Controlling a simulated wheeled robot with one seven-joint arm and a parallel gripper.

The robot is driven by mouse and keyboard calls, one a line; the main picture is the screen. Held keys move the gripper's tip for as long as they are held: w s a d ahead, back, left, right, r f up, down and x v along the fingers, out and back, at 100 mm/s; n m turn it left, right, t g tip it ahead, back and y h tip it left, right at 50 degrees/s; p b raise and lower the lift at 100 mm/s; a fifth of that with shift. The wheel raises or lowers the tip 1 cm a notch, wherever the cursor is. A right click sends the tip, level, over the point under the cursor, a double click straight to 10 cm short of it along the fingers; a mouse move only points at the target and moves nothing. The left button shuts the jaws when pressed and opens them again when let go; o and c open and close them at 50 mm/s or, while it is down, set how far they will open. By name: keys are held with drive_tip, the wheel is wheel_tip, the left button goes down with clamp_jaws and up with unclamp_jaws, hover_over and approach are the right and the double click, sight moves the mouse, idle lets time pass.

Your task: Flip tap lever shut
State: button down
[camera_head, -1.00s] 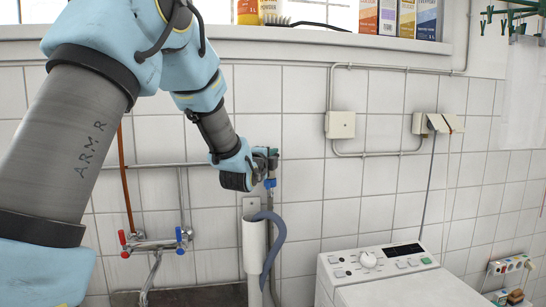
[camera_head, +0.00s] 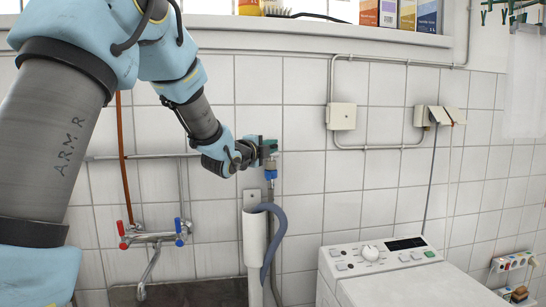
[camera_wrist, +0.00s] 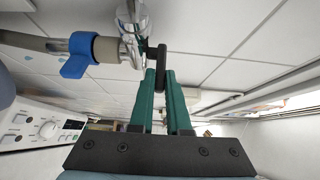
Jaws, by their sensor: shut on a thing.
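The tap (camera_wrist: 132,32) is a metal fitting on the tiled wall, at the top of the wrist view. A blue winged collar (camera_wrist: 80,55) joins it to a grey hose; this collar also shows in the head view (camera_head: 270,175). A black bar-shaped lever (camera_wrist: 158,66) stands out from the tap. My gripper (camera_wrist: 160,75) has green fingers, shut on the black lever near their tips. In the head view my gripper (camera_head: 266,148) is at the wall tap, just above the blue collar. The tap body is mostly hidden there.
A white standpipe (camera_head: 254,240) with a hooked grey hose (camera_head: 276,235) is below my gripper. A washing machine (camera_head: 400,278) stands to the right. A mixer tap (camera_head: 152,236) over a sink is at left.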

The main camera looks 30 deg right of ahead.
drive_tip(key=shift+w+a+m+g+h+b, duration=0.15)
drive_tip(key=shift+a+m+g+h+b, duration=0.1)
drive_tip(key=shift+m+g+h+b, duration=0.4)
drive_tip(key=shift+g+p, duration=0.3)
drive_tip(key=shift+g, duration=0.05)
drive_tip(key=c, duration=1.2)
unclamp_jaws()
drive_tip(key=shift+o, duration=0.2)
drive_tip(key=b+v, duration=0.4)
drive_tip(key=v, duration=0.7)
drive_tip(key=shift+d, duration=0.1)
